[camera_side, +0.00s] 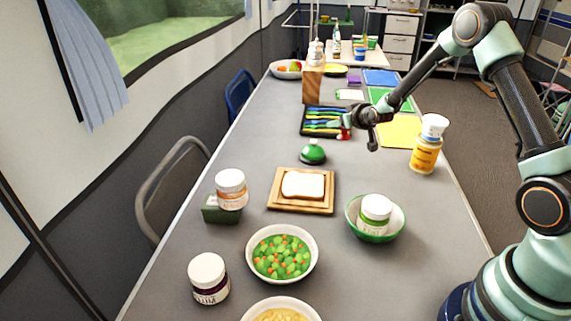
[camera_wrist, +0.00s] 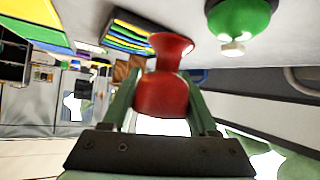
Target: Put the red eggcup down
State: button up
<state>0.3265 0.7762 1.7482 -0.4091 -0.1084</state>
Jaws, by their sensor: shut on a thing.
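The red eggcup (camera_wrist: 163,85) is held between the two fingers of my gripper (camera_wrist: 162,98) in the wrist view, with its flared end pointing away from the palm. In the side view only a small red part of the eggcup (camera_side: 345,134) shows beside my gripper (camera_side: 355,124). My gripper is shut on it, near the right end of the black cutlery tray (camera_side: 305,128). From the side view I cannot tell whether the eggcup touches the table.
A green round object (camera_side: 313,152) stands just in front of the tray; it also shows in the wrist view (camera_wrist: 240,18). A bread board (camera_side: 300,206), a green bowl with a jar (camera_side: 352,222) and a yellow bottle (camera_side: 425,155) are nearby. Grey table is bare between them.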

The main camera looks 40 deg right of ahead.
aim_at(337, 154)
jog(key=shift+f, duration=3.85)
jog(key=shift+f, duration=0.1)
jog(key=o, duration=1.4)
jog(key=shift+f, duration=0.1)
